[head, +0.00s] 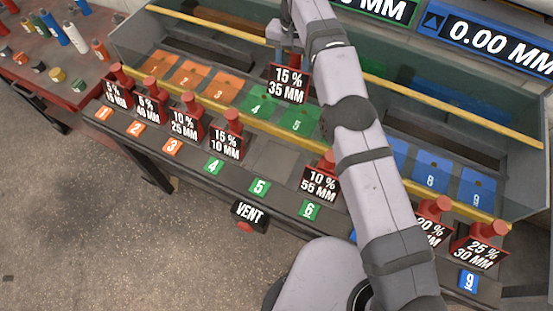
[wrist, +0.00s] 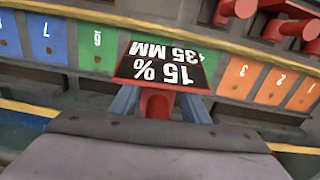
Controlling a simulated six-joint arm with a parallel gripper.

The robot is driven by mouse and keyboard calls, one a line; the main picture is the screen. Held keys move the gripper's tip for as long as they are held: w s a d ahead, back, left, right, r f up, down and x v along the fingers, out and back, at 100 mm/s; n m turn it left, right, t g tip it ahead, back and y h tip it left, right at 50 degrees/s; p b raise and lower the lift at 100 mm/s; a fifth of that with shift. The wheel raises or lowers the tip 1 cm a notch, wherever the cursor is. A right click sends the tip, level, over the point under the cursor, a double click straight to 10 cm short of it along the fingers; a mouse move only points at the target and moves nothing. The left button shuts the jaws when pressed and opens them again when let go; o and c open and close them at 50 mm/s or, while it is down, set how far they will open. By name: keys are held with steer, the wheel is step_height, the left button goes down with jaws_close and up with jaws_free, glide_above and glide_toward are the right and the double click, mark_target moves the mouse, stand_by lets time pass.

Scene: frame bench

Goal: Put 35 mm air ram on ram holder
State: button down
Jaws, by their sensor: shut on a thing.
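The 35 mm air ram is red with a black plate (head: 289,84) reading "15 % 35 MM". It hangs over the back row, by green pads 4 (head: 256,108) and 5 (head: 297,124). In the wrist view its plate (wrist: 160,65) is upside down and its red body (wrist: 157,102) sits between the fingers. My gripper (wrist: 158,108) is shut on that red body. In the head view the arm partly covers the gripper. I cannot tell which part is the ram holder, or whether the ram touches the pads.
The front place at green 5 (head: 260,187) is bare. Yellow rails (head: 190,104) run along the bench. A red side table (head: 60,80) holds bottles.

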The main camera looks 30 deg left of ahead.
steer(key=shift+n, duration=0.3)
steer(key=shift+s+a+r+p, duration=0.25)
steer(key=shift+s+r, duration=0.1)
steer(key=shift+r, duration=0.35)
steer(key=shift+s+a+r+p, duration=0.25)
steer(key=shift+s+r+p, duration=0.05)
steer(key=shift+r, duration=0.45)
steer(key=shift+s+a+r+p, duration=0.25)
steer(key=shift+s+r, duration=0.1)
steer(key=shift+r, duration=0.35)
steer(key=shift+s+a+r+p, duration=0.4)
steer(key=shift+s+r, duration=0.25)
steer(key=shift+r, duration=0.2)
steer(key=shift+s+r, duration=0.25)
steer(key=shift+s, duration=0.25)
steer(key=s+d+n+p, duration=0.1)
steer(key=s+d+p, duration=0.15)
steer(key=s, duration=0.55)
steer(key=s+d+f+m+p, duration=0.1)
steer(key=s+d+f+m, duration=0.1)
steer(key=f, duration=0.8)
steer(key=shift+s+d+f, duration=0.4)
steer(key=shift+s+d, duration=0.05)
steer(key=shift+s, duration=0.45)
steer(key=shift+f, duration=0.1)
